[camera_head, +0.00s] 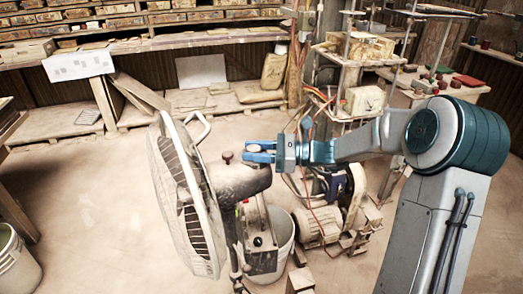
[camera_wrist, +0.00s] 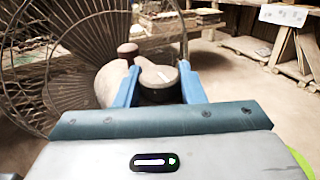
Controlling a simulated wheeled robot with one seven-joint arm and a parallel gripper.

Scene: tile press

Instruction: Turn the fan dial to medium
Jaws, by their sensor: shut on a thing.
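The fan (camera_head: 185,195) stands left of centre in the head view, with its round cage facing left and its grey motor housing (camera_head: 238,180) behind. My gripper (camera_head: 258,151) reaches in from the right at the housing's rear end. In the wrist view, my blue fingers (camera_wrist: 158,88) stand on either side of a round, dark-topped dial (camera_wrist: 158,92) and are shut on it. A pale mark shows on the housing just beyond the dial. A small brown knob (camera_wrist: 128,50) stands up farther along the housing; it also shows in the head view (camera_head: 228,157). The dial's setting cannot be read.
A dark control box (camera_head: 260,238) sits below the motor housing, beside a grey bucket (camera_head: 284,250). A blue and beige machine (camera_head: 318,226) stands right of it, with a shelf rack behind. A second bucket (camera_head: 16,265) is at the far left. Open floor lies left of the fan.

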